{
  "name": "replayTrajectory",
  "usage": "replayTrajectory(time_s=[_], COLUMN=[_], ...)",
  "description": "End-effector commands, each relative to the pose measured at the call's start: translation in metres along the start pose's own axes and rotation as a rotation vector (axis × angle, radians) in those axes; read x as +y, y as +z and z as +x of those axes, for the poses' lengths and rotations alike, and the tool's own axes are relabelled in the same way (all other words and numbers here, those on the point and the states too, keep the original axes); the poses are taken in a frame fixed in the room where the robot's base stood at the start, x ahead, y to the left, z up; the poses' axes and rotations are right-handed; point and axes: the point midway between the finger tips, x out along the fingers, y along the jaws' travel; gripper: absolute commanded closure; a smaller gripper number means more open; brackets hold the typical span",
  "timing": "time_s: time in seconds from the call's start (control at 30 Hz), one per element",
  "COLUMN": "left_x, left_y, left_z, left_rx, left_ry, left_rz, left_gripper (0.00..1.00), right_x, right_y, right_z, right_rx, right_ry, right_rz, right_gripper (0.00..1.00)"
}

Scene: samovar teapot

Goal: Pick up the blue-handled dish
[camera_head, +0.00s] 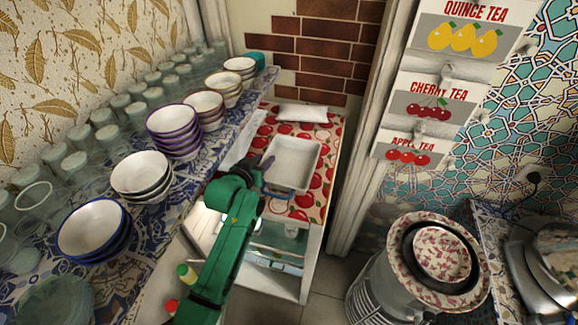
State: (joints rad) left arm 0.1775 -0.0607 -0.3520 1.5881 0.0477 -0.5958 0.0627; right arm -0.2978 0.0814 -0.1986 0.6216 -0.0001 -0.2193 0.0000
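The dish (293,160) is a white rectangular tray-like dish with a raised rim. It lies on a red and cream fruit-patterned cloth (312,192) on a low cabinet. Some blue shows at its near edge, by my gripper. My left gripper (268,183), on the green arm, is at the dish's near left corner. The wrist hides part of it, and I cannot tell whether its dark fingers are open or shut, or whether they touch the dish. My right gripper is not in view.
A blue-patterned shelf (165,205) on the left holds stacked bowls (174,130) and several glasses, close beside my arm. A white cloth-like item (301,113) lies behind the dish. A wooden post (373,120) stands right of the cabinet. A large pot (385,290) stands lower right.

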Motion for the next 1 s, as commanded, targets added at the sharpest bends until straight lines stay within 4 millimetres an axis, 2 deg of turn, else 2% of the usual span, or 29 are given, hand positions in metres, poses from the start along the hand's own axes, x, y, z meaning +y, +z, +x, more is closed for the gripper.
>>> replayTrajectory(time_s=[0.03, 0.1, 1.0], left_x=[-0.0001, -0.0001, 0.0000], left_y=[0.0002, 0.0002, -0.0002], left_z=[-0.0001, -0.0002, -0.0005], left_rx=[0.000, 0.000, 0.000], left_ry=[0.000, 0.000, 0.000], left_rz=[0.000, 0.000, 0.000], left_gripper=[0.77, 1.00, 1.00], right_x=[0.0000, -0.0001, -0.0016], right_y=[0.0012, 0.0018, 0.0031], right_z=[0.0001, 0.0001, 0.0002], right_rx=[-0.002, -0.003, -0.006], right_ry=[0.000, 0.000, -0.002], right_rz=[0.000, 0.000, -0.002], right_gripper=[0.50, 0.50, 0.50])
